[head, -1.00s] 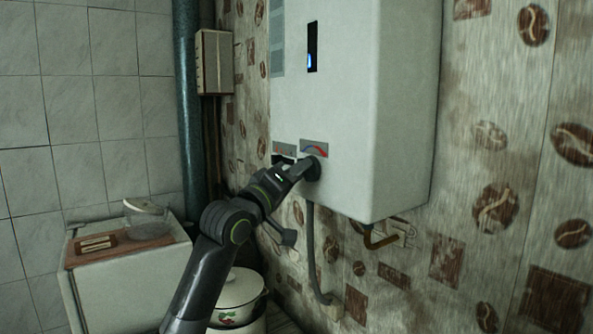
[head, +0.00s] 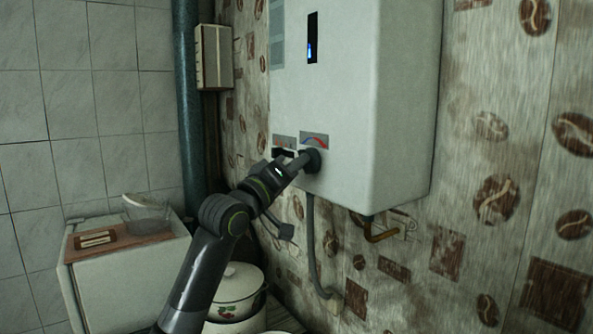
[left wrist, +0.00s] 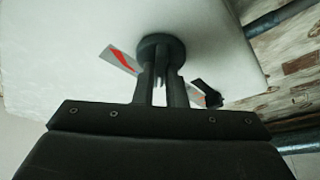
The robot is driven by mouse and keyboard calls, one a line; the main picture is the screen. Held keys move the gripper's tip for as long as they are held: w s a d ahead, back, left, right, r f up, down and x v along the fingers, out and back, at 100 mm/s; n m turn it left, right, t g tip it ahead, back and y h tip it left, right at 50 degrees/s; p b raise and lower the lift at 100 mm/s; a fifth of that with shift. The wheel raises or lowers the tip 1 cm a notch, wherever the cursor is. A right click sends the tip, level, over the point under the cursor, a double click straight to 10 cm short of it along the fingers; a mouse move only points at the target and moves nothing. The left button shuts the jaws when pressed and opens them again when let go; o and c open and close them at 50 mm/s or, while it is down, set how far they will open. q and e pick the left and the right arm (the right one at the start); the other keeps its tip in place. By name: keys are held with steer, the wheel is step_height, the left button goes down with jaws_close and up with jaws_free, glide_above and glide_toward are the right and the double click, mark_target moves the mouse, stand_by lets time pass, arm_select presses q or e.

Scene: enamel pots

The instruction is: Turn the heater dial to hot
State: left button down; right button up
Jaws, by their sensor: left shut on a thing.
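The white heater (head: 330,95) hangs on the wall in the head view, with a small window showing a blue flame. Its round dark dial (head: 313,160) is low on the front, under a label (head: 314,140) with a blue and red arc. My left gripper (head: 305,161) is shut on the dial. In the left wrist view both fingers (left wrist: 161,80) reach up to the dial (left wrist: 160,48), and the red part of the label (left wrist: 122,58) shows beside it. The fingers cover part of the dial, so its pointer direction cannot be told. My right gripper is not in view.
A second dark knob (head: 283,153) is left of the dial, close to my left gripper. A lidded enamel pot (head: 239,291) and a white cabinet (head: 125,280) stand lower down.

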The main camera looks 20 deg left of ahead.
arm_select(q)
steer(key=shift+w+a+m+g+h+b, duration=0.15)
steer(key=shift+m+g+h+b, duration=1.5)
steer(key=shift+m, duration=3)
steer(key=shift+w+a+m+g+h+b, duration=0.1)
steer(key=shift+m+g+h+b, duration=1.5)
steer(key=shift+m, duration=3)
steer(key=shift+w+a+m+g+h+b, duration=0.15)
steer(key=shift+m+g+h+b, duration=1.5)
steer(key=shift+m, duration=3)
steer(key=shift+s+t+y+b, duration=0.15)
steer(key=shift+t+y+b, duration=0.3)
steer(key=shift+t+y, duration=0.05)
steer(key=c, duration=1.5)
jaws_free()
